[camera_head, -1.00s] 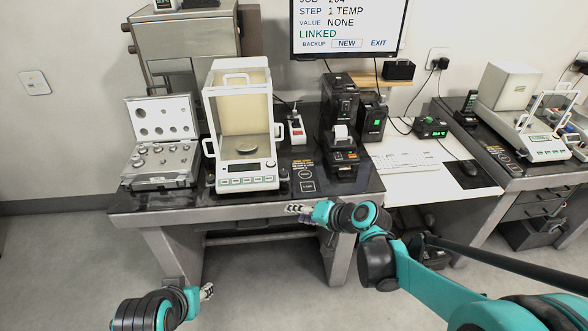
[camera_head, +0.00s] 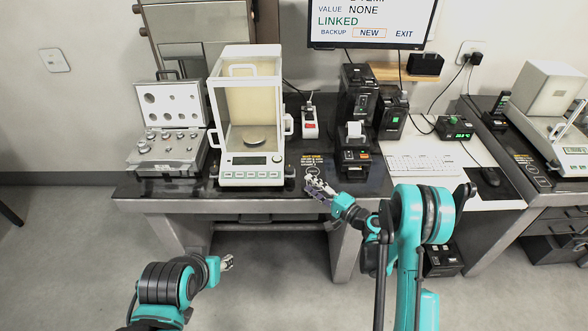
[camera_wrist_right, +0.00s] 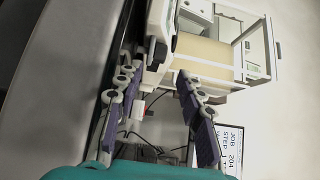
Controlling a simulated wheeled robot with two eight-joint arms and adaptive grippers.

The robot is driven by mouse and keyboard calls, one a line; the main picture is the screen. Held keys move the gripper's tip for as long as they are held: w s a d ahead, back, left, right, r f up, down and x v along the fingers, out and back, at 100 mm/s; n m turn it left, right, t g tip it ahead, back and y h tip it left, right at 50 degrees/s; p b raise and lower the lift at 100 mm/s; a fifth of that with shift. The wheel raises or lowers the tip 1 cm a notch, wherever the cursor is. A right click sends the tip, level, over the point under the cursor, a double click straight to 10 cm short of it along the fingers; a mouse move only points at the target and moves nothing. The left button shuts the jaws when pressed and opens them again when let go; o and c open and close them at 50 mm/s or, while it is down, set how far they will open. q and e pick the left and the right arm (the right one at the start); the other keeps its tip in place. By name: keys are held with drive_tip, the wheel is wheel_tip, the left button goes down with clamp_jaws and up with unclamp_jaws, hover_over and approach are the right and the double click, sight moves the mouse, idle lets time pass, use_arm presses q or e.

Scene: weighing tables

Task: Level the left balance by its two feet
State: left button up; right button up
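The left balance (camera_head: 251,174), a white unit with a glass draft shield and a round pan, stands on the dark left table. Its right front foot (camera_head: 289,172) shows as a small dark knob at the base corner; the left front foot (camera_head: 214,171) is partly hidden. My right gripper (camera_head: 319,187) is over the table's front edge, just right of the balance, apart from it. In the right wrist view its fingers (camera_wrist_right: 156,75) are spread and empty, with the balance (camera_wrist_right: 205,48) and a dark foot (camera_wrist_right: 157,54) beyond them. My left gripper (camera_head: 227,262) hangs in front of the table, small in view.
An open weight case (camera_head: 165,168) stands left of the balance. A red-switched power strip (camera_head: 310,124) and a printer (camera_head: 353,157) stand to its right. The monitor (camera_head: 372,20) is behind. The table's front edge (camera_head: 240,204) is close below my right gripper.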

sight(293, 172)
drive_tip(key=b+x, duration=0.3)
drive_tip(key=x, duration=0.6)
drive_tip(key=shift+f, duration=0.1)
drive_tip(key=shift+w+a, duration=0.15)
clamp_jaws()
